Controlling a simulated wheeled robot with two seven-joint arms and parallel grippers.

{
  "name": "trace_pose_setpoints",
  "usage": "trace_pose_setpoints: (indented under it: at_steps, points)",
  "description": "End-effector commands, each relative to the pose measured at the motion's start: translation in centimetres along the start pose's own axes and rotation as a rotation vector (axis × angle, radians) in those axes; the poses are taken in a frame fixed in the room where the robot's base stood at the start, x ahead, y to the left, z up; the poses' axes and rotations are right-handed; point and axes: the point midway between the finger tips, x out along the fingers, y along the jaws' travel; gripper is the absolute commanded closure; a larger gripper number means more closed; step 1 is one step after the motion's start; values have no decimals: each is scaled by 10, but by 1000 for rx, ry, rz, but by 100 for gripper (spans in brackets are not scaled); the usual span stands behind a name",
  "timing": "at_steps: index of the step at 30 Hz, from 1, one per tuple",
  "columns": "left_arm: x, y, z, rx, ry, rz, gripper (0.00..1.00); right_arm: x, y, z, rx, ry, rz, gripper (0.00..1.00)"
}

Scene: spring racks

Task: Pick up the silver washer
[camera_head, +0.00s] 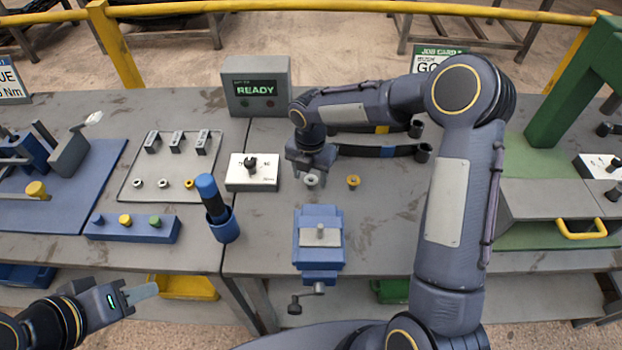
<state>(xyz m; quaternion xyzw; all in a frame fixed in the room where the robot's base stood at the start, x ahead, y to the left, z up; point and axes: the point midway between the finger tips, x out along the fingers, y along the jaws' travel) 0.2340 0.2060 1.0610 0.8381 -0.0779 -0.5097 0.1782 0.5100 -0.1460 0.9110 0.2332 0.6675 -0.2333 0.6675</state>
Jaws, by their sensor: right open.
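A silver washer (311,181) lies on the grey workbench, left of a gold washer (353,182). My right gripper (311,170) points down just over the silver washer. Its jaws are open and empty, and I cannot tell its exact height above the washer. My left gripper (143,292) is low at the left, in front of the bench and far from the washer. Its fingers show edge-on, so I cannot tell whether they are apart.
A blue vise (320,258) stands in front of the washers. A tray (128,191) at left holds more washers. A white block (238,178), a blue-handled tool in a cup (225,229) and dark bars (372,151) are nearby. A READY box (257,75) stands behind.

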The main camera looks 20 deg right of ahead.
Motion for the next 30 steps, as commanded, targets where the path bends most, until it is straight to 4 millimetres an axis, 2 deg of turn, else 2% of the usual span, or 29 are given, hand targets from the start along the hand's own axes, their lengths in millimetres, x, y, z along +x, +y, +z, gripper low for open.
trace_pose_setpoints:
  at_steps: [19,27,30]
  points:
    - [2,-1,1,0,0,0,64,5,0,0,0,0,0,46]
    - [2,-1,1,0,0,0,64,4,0,0,0,0,0,81]
    - [2,-1,1,0,0,0,64,4,0,0,0,0,0,84]
